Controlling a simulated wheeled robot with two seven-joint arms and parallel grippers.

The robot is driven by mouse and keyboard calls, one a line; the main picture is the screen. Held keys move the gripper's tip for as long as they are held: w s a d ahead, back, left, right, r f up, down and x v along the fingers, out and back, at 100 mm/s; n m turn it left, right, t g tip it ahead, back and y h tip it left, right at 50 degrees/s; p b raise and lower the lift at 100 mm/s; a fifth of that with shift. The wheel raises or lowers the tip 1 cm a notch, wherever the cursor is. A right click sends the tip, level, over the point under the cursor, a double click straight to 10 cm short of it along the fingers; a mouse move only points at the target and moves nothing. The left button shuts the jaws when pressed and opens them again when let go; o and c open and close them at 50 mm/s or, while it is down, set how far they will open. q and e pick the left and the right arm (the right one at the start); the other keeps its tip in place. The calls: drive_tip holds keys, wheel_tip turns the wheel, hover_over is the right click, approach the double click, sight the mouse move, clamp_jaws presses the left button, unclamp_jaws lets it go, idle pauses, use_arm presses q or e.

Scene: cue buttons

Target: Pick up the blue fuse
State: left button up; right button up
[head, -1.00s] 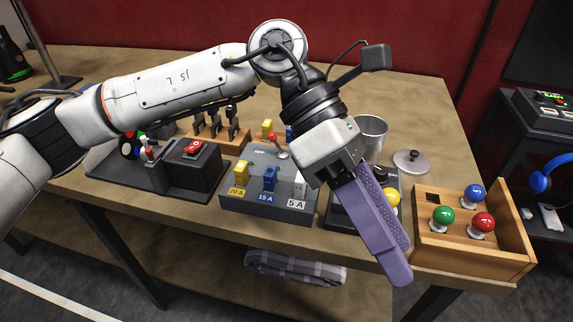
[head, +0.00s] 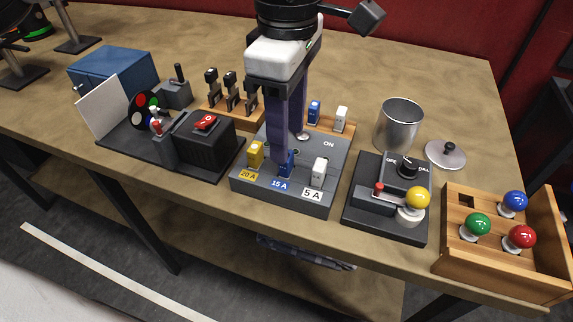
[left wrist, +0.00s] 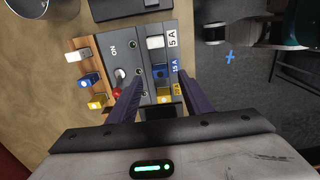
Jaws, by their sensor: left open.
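The blue fuse (head: 287,170) stands in the 15 A slot of the grey fuse panel (head: 262,196), between a yellow 20 A fuse (head: 255,155) and a white 5 A fuse (head: 318,172). My left gripper (head: 287,150) points down over the panel with its purple fingers apart. In the head view a finger partly covers the blue fuse. In the left wrist view the blue fuse (left wrist: 160,72) shows between the open fingertips (left wrist: 160,76); I cannot tell whether they touch it. My right gripper is not in view.
A wooden rack behind the panel holds another blue fuse (head: 314,112) and a white one (head: 341,119). A black switch box (head: 203,142) stands left. A dial-and-lever box (head: 378,218), a metal can (head: 400,124) and a wooden button box (head: 473,262) stand right.

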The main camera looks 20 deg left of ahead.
use_arm(q)
drive_tip(key=f, duration=0.4)
drive_tip(key=shift+a+f, duration=0.2)
drive_tip(key=shift+f, duration=0.05)
drive_tip(key=shift+c, duration=0.4)
drive_tip(key=c, duration=1.1)
drive_tip(key=shift+o, duration=0.2)
drive_tip(key=shift+r, duration=0.15)
wheel_tip(320, 180, up, 10)
